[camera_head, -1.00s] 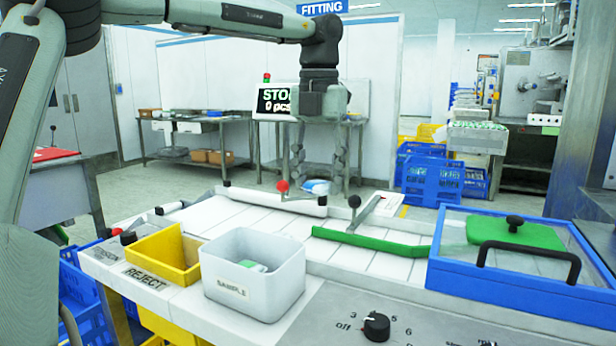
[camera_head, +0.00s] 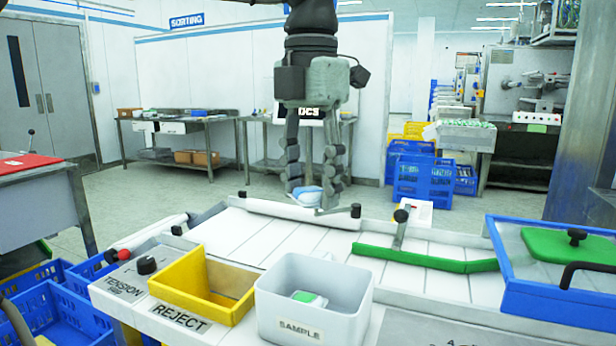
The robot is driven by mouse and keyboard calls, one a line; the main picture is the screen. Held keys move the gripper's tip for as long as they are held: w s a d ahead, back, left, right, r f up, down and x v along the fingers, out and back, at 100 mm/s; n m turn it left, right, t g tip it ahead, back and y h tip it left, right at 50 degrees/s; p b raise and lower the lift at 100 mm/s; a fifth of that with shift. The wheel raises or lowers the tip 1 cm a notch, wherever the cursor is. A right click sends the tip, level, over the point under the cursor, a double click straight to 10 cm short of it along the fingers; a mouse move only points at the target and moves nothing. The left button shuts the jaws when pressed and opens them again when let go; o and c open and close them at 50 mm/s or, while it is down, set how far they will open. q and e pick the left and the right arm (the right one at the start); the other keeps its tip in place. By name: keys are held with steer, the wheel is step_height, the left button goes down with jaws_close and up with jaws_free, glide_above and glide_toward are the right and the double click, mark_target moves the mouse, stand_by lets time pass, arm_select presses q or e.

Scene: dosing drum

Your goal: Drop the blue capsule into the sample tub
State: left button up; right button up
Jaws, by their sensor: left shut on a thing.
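My left gripper (camera_head: 314,194) hangs from the top of the view, fingers pointing down, over the far edge of the white conveyor. It is shut on the blue capsule (camera_head: 306,197), a small blue and white thing at its fingertips, partly covered by the fingers. The sample tub (camera_head: 280,318) is a white open box labelled SAMPLE at the front middle. A small white and green item (camera_head: 308,298) lies inside it. In the picture the capsule is above the tub, apart from it and farther back. My right gripper is not in view.
A yellow REJECT bin (camera_head: 186,291) stands left of the tub. A green bar (camera_head: 425,259) with a black-knobbed lever crosses the conveyor (camera_head: 235,238). A blue-framed clear cover (camera_head: 550,300) is at the right. Blue crates (camera_head: 55,315) stand lower left.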

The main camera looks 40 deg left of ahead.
mark_target(305, 191)
arm_select(q)
steer(key=shift+s+a, duration=0.15)
steer(key=shift+s, duration=0.25)
steer(key=shift+f, duration=0.5)
step_height(305, 191, down, 2)
steer(key=shift+f, duration=0.1)
step_height(305, 191, down, 3)
steer(key=shift+r+b, duration=0.2)
steer(key=shift+b, duration=0.35)
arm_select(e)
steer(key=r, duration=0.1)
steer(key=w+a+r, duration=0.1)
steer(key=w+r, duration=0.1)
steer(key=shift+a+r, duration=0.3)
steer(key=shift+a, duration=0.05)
arm_select(q)
steer(key=o, duration=0.9)
steer(key=shift+o, duration=0.2)
